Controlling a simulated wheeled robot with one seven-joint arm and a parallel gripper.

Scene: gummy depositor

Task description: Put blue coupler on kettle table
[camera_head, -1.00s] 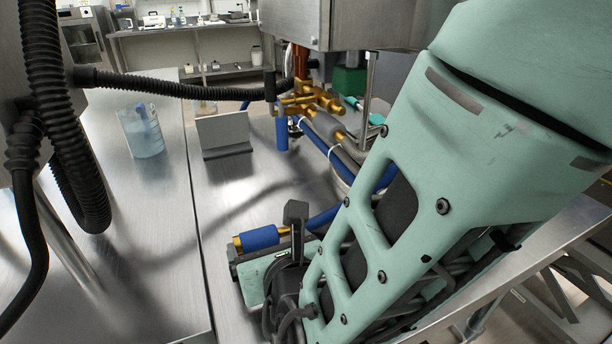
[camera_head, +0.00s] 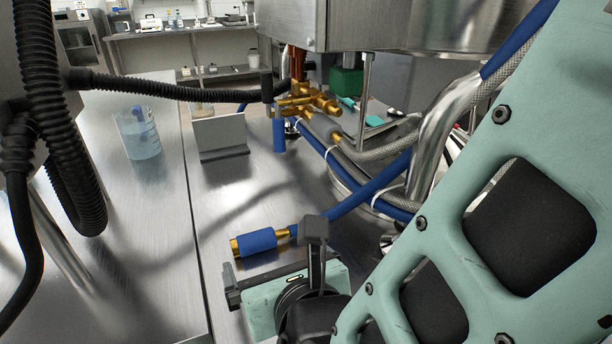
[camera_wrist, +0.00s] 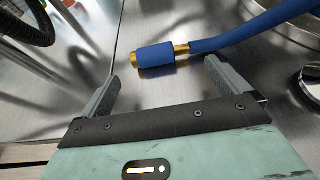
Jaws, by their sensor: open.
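The blue coupler (camera_head: 257,242), a blue sleeve with brass ends on a blue hose (camera_head: 370,187), lies on the steel kettle table (camera_head: 215,185). In the wrist view the coupler (camera_wrist: 156,56) lies just beyond the fingertips, with its hose running off to the upper right. My gripper (camera_wrist: 162,72) is open and empty, its two grey fingers apart and pointing at the table. In the head view my gripper (camera_head: 268,283) is just in front of the coupler, apart from it, partly hidden behind my wrist.
A brass valve manifold (camera_head: 308,103) and the steel kettle (camera_head: 345,25) stand at the back. A metal plate stand (camera_head: 220,135) and a beaker of bluish liquid (camera_head: 138,132) stand on the left. A black corrugated hose (camera_head: 170,87) crosses above. The table left of the coupler is clear.

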